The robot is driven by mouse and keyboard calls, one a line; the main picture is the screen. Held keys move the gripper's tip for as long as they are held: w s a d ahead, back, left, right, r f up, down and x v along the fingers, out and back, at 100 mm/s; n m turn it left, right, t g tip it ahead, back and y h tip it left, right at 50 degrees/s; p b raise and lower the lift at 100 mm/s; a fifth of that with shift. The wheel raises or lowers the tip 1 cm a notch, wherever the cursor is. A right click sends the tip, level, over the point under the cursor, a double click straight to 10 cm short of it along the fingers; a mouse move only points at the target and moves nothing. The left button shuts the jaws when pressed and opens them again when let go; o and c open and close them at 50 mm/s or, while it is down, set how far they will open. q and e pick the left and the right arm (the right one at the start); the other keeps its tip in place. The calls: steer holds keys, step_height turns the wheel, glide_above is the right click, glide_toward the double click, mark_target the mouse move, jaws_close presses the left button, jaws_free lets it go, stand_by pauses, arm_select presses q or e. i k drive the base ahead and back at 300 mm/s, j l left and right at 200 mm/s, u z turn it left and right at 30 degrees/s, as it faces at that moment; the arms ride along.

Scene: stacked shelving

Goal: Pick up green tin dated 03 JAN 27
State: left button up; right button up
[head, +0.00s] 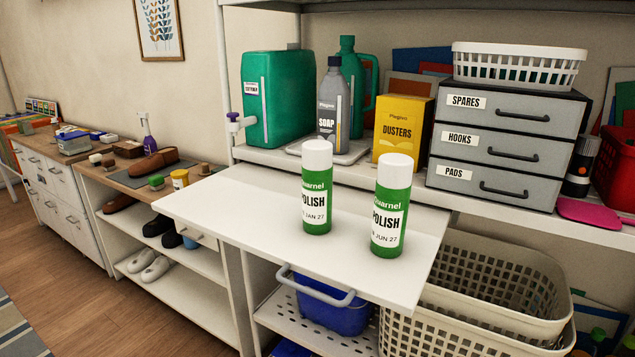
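Two green polish tins with white caps stand upright and apart on a white pull-out board. The left green tin (316,187) has a label whose visible date ends in "JAN 27"; its day figures are partly turned out of view. The right green tin (390,206) has a label whose visible date ends in "JUN 27". The right tin stands a little nearer to me. Neither of my grippers shows in the head view.
Behind the tins, a shelf holds a green canister (280,100), a grey soap bottle (333,105), a yellow dusters box (403,122) and a grey drawer unit (505,140). The pull-out board (240,215) is otherwise bare. A blue basket (330,312) and cream baskets (490,285) sit below.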

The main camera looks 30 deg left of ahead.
mark_target(316, 176)
steer(key=l+u, duration=0.4)
steer(key=l, duration=0.3)
steer(key=k+l+u, duration=0.1)
steer(key=l+u, duration=0.25)
steer(key=l, duration=0.3)
